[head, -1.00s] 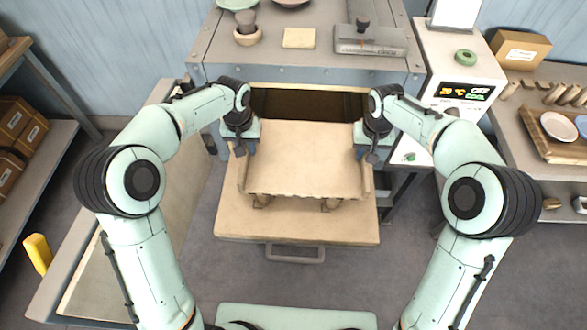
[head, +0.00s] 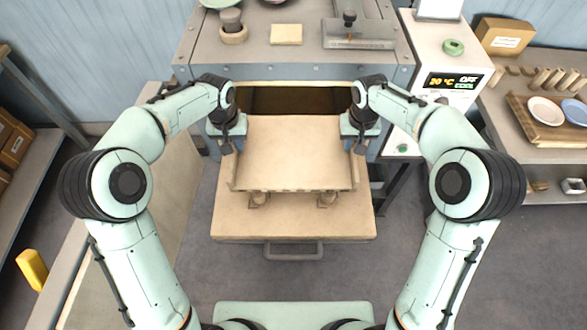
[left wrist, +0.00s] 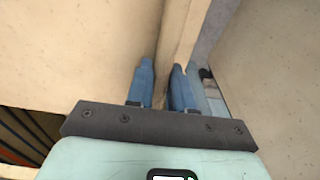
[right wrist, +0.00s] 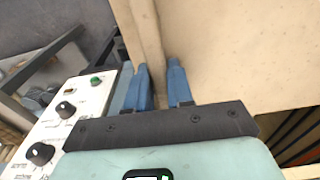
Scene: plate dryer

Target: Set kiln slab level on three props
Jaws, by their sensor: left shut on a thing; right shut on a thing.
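The pale kiln slab (head: 293,150) is held by both my grippers over the pulled-out kiln shelf (head: 294,226). It looks level from side to side. Two short props (head: 259,198) and (head: 328,200) show under its front edge; I cannot tell whether the slab touches them. Any third prop is hidden beneath the slab. My left gripper (head: 229,146) is shut on the slab's left edge, and the left wrist view shows its blue fingers (left wrist: 158,84) on either side of it. My right gripper (head: 358,146) is likewise shut on the right edge, with its fingers (right wrist: 157,84) around it.
The dark kiln opening (head: 293,100) lies just behind the slab. The shelf's handle (head: 293,252) is at the front. A control box with a display (head: 452,81) stands to the right. A tray with plates (head: 546,122) is farther right. The floor in front is clear.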

